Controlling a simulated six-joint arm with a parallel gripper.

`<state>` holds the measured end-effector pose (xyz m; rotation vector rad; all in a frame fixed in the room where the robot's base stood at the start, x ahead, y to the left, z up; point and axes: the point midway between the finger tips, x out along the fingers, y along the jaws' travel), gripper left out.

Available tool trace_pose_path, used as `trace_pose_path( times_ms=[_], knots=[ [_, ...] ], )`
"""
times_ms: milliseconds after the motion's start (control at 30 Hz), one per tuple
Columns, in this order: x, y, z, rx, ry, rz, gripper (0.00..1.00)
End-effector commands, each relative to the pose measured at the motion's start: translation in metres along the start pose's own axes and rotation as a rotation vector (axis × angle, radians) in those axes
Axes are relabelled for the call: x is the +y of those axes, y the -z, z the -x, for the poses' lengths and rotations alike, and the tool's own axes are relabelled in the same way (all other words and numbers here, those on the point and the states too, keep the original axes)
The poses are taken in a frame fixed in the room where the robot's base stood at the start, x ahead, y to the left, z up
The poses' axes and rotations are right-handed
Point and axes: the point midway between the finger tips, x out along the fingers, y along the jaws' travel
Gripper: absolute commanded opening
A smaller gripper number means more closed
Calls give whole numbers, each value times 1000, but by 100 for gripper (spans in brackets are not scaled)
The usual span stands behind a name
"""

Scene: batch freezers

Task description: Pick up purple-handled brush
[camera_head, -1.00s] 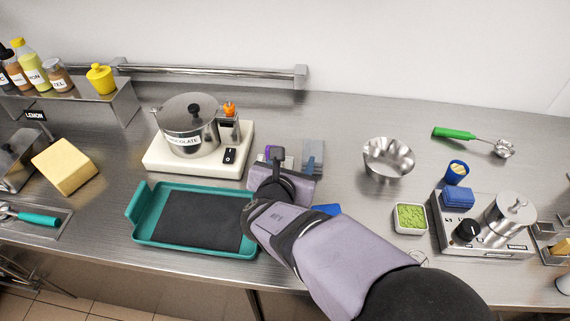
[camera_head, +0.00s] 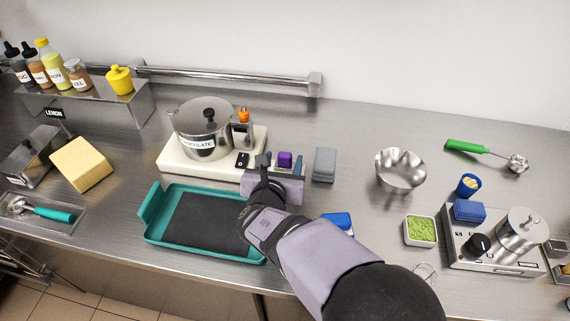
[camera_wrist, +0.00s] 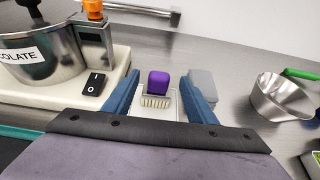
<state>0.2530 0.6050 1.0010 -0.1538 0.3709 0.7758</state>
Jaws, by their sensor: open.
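The purple-handled brush (camera_head: 285,158) stands on the counter just right of the white machine base, purple handle up. In the wrist view the brush (camera_wrist: 158,84) shows pale bristles at its lower end, on or in front of a whitish patch. My gripper (camera_head: 282,166) is open. In the wrist view its two blue fingers (camera_wrist: 159,92) lie one on each side of the brush, with a gap to it on both sides. The fingers look apart from the brush. Whether the tips are level with it in height I cannot tell.
A grey block (camera_head: 325,164) sits close to the right finger. The white base (camera_head: 178,158) with a chocolate pot (camera_head: 203,130) is close on the left. A teal tray (camera_head: 152,205) lies in front left. A metal bowl (camera_head: 401,170) stands farther right, with clear counter between.

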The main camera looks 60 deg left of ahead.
Motion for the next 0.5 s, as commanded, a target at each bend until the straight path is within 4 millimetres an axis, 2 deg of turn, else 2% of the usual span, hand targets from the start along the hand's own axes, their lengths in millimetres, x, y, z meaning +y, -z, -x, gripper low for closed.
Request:
trace_pose_path(
  times_ms=[300, 500],
  knots=[
    [0, 2, -33, 1, 2, 0, 52],
    [1, 3, -42, 1, 1, -1, 52]
  ],
)
